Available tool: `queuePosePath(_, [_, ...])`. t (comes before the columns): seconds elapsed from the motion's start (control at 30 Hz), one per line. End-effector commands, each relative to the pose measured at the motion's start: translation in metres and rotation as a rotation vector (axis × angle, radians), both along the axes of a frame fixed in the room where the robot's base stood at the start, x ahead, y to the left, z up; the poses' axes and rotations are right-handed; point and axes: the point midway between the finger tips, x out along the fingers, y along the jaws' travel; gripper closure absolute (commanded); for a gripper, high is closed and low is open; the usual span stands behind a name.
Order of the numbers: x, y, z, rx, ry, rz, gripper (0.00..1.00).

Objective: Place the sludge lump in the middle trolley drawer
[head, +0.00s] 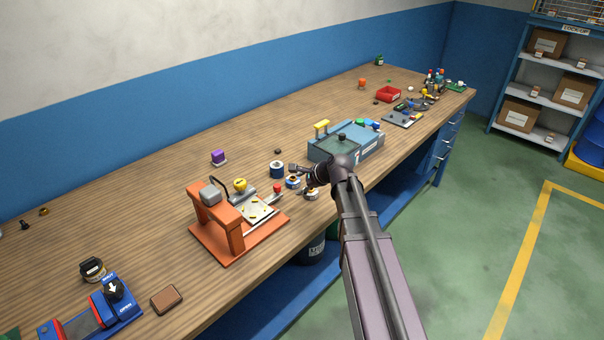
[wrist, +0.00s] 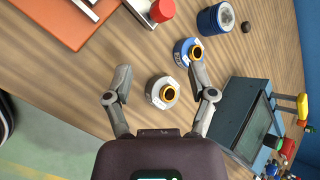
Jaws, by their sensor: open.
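A small dark lump (head: 277,151), which could be the sludge lump, lies on the workbench behind a blue roll. It also shows at the upper right of the wrist view (wrist: 246,27), clear of my fingers. My gripper (head: 301,178) is open and empty, low over the bench. In the wrist view its fingertips (wrist: 160,72) stand either side of a grey roll (wrist: 162,92) with a yellow-rimmed centre, not clamped on it. Blue drawers (head: 447,140) sit under the bench's far end and look closed. I cannot tell whether they are the trolley drawers.
A blue tape roll (wrist: 187,52) and a taller blue roll (wrist: 215,18) stand near my fingers. An orange press (head: 235,225) is to the left, a grey-blue box (head: 345,141) to the right. Another dark lump (head: 376,102) lies farther back. Bare wood lies along the wall.

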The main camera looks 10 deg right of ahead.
Motion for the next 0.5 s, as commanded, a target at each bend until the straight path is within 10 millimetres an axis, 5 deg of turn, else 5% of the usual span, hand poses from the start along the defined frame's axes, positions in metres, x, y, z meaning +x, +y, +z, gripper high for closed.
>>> queuePosePath(0.5, [-0.116, -0.004, -0.051, -0.644, -0.065, 0.773, 0.28])
